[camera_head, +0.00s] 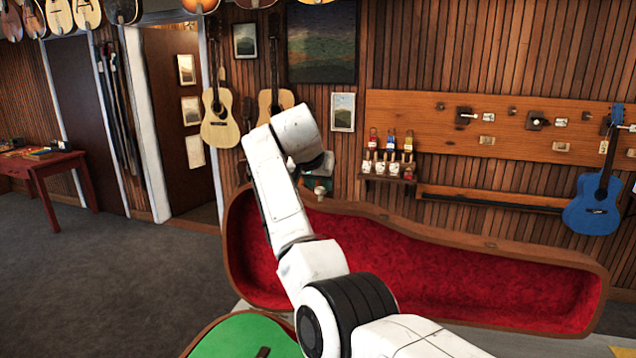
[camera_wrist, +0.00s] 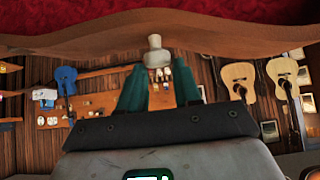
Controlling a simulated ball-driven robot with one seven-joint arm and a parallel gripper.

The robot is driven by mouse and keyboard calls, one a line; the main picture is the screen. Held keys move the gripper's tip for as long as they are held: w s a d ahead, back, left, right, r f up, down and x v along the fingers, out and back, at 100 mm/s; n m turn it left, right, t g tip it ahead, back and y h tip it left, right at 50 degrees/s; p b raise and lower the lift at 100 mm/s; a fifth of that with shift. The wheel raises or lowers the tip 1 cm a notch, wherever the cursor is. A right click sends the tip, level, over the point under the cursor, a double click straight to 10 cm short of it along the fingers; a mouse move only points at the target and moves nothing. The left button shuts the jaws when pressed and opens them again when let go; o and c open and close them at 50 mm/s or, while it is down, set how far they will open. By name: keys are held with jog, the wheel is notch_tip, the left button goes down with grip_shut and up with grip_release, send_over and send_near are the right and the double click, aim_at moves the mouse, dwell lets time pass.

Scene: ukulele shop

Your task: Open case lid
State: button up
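The case lid (camera_head: 450,275) stands raised, its red plush lining facing me and its brown rim showing. In the wrist view the lid's rim (camera_wrist: 80,45) crosses the top, with red lining (camera_wrist: 60,14) above it. A pale knob (camera_wrist: 155,48) sits at the rim. My gripper (camera_wrist: 160,68) has two teal fingers spread apart, with the knob at and just beyond their tips. They look open, with no clear grip on it. In the head view my gripper (camera_head: 318,183) is small and partly hidden at the lid's upper edge. A green instrument (camera_head: 245,337) lies in the case bottom.
A red table (camera_head: 45,170) stands at the far left. A blue guitar (camera_head: 597,200) and acoustic guitars (camera_head: 220,118) hang on the wooden wall behind the lid. A shelf with small bottles (camera_head: 388,165) is also there. Grey floor (camera_head: 110,270) is clear at left.

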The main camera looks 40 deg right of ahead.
jog(key=shift+o, duration=0.6)
jog(key=shift+d, duration=0.1)
jog(key=shift+o, duration=1.4)
jog(key=shift+f, duration=0.1)
jog(key=b+v, duration=0.3)
jog(key=v, duration=0.8)
